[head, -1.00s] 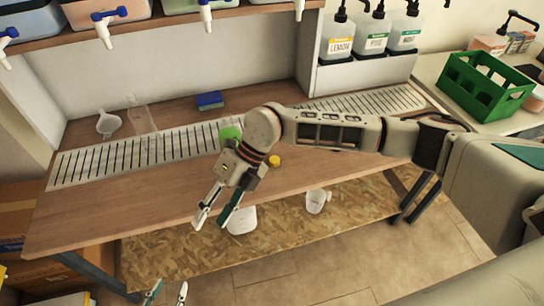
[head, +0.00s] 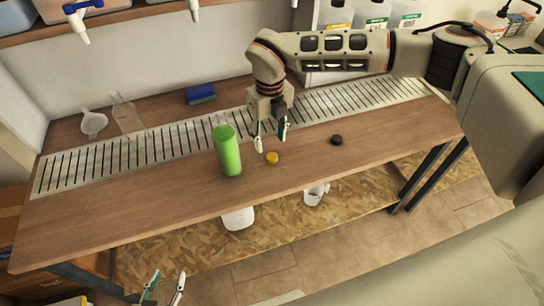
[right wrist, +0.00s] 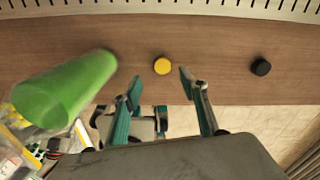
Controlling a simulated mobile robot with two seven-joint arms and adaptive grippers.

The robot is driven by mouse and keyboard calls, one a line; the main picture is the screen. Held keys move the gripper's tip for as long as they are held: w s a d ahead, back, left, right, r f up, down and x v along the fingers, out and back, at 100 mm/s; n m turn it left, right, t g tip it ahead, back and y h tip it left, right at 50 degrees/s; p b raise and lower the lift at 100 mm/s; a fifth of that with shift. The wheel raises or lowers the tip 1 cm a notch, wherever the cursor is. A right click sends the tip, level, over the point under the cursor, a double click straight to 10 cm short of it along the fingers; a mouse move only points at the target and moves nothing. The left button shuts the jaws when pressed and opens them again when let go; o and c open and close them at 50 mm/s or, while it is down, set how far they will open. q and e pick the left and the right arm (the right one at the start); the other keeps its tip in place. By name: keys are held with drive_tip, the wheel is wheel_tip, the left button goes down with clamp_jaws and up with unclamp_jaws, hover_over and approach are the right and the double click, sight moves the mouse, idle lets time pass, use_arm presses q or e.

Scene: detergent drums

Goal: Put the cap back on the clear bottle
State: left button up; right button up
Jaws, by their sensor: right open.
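A clear bottle (head: 126,114) stands at the back left of the bench. A yellow cap (head: 272,158) and a black cap (head: 337,140) lie apart on the wooden top; I cannot tell which fits the clear bottle. My right gripper (head: 271,137) is open and empty above the bench, close to the yellow cap. In the right wrist view the yellow cap (right wrist: 163,65) shows just beyond and between the fingertips, with the black cap (right wrist: 261,67) to the right. My left gripper (head: 164,287) is open and empty, low in front of the bench.
A green bottle (head: 228,152) stands left of the yellow cap, near my right gripper. A white funnel (head: 93,122) and a blue sponge (head: 200,94) are at the back. A slatted strip (head: 160,143) runs along the bench. The front left top is clear.

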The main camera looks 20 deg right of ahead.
sight(273, 157)
drive_tip(key=shift+f, duration=0.95)
drive_tip(key=shift+s+d+f, duration=0.15)
drive_tip(key=shift+f, duration=0.95)
drive_tip(key=shift+s+d+f, duration=0.1)
drive_tip(key=shift+d+f, duration=0.05)
drive_tip(key=shift+f, duration=0.9)
drive_tip(key=shift+w+f, duration=0.1)
drive_tip(key=shift+f, duration=0.35)
drive_tip(key=c, duration=0.8)
